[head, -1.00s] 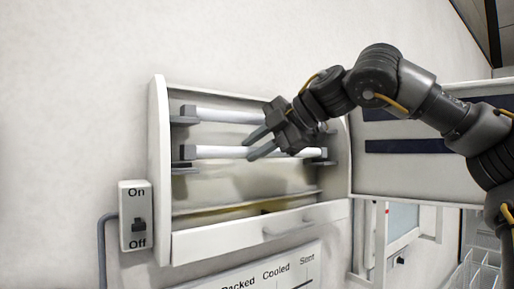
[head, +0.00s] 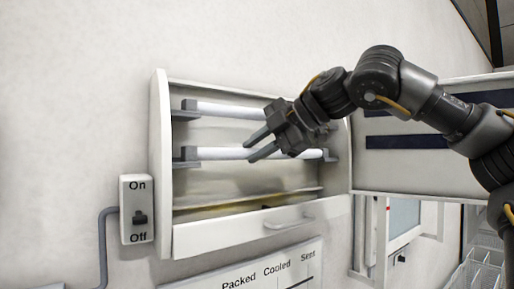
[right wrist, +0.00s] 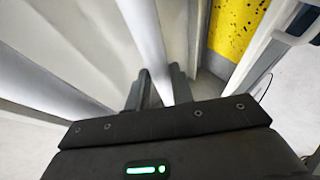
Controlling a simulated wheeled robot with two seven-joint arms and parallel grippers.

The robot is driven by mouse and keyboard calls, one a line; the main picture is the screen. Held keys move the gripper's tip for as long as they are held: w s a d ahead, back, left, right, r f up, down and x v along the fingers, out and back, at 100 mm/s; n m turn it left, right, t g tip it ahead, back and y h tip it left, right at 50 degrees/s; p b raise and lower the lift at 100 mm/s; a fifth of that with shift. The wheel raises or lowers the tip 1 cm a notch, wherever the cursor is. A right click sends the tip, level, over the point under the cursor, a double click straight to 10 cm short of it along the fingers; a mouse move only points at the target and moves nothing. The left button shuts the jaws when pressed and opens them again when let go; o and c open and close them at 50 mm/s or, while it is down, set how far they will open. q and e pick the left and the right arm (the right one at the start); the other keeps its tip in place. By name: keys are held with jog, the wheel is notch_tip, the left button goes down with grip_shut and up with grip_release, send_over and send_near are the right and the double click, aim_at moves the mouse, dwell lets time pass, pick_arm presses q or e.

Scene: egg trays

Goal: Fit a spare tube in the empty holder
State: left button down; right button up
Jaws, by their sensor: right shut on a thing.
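My right gripper (head: 254,151) is inside the open wall cabinet, shut on the lower white tube (head: 218,154). In the right wrist view the held tube (right wrist: 148,35) runs between the two fingers. The tube lies level, with its grey end caps at the lower holder's left bracket (head: 184,164) and right bracket (head: 331,158). I cannot tell whether it is fully seated. Another white tube (head: 222,110) is in the upper holder, partly hidden by my gripper. My left gripper is not in view.
The cabinet (head: 160,165) has a hinged door (head: 420,175) standing open at the right, behind my arm. A flap with a handle (head: 290,222) is along its bottom. An On/Off switch box (head: 137,208) is on the wall at the left.

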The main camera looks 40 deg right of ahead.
jog(key=o, duration=0.9)
jog(key=shift+c, duration=0.2)
jog(key=b+v, duration=0.2)
jog(key=v, duration=0.9)
jog(key=shift+b, duration=0.3)
